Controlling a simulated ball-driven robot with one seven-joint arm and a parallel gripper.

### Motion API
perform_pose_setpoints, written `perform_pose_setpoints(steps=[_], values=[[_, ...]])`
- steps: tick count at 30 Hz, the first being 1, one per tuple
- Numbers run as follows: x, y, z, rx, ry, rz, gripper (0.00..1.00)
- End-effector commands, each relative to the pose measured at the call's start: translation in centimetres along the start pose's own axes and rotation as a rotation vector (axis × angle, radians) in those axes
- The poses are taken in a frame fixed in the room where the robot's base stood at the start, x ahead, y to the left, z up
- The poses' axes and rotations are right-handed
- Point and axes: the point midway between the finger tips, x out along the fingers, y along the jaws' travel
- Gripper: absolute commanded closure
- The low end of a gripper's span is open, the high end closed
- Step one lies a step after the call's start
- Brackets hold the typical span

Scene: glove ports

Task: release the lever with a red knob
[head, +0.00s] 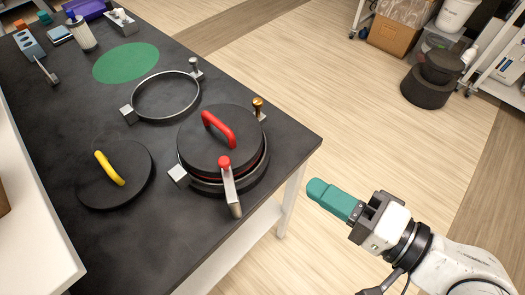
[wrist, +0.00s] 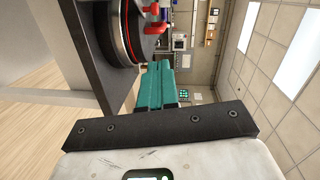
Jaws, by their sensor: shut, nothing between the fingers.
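The lever (head: 231,190) is a grey metal bar with a red knob (head: 224,162) at its upper end. It lies at the near front of a round black port cover (head: 200,150) with a red handle (head: 218,129), seated in a metal ring on the dark bench. In the wrist view the port cover (wrist: 117,30) shows sideways at the upper left, with a red knob (wrist: 155,28) beside it. My gripper (head: 316,190) has teal fingers, shut and empty. It is to the right of the bench edge, apart from the lever. Its fingers (wrist: 157,68) point toward the port in the wrist view.
A black cover with a yellow handle (head: 114,174) lies left on the bench (head: 150,235). An empty metal ring (head: 133,103) and green disc (head: 125,62) are behind. A brass-coloured post (head: 258,106) stands at the port's right.

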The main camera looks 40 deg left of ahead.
Motion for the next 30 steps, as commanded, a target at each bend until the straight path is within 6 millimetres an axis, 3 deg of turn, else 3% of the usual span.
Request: perform_pose_setpoints(steps=[7, 11, 26, 30], values=[[0.1, 0.0, 0.0, 0.000, 0.000, 0.001, 1.00], [1.2, 0.0, 0.0, 0.000, -0.003, 0.001, 1.00], [10.4, 0.0, 0.1, -0.001, -0.003, 0.003, 1.00], [11.7, 0.0, 1.7, 0.000, -0.002, 0.002, 1.00]])
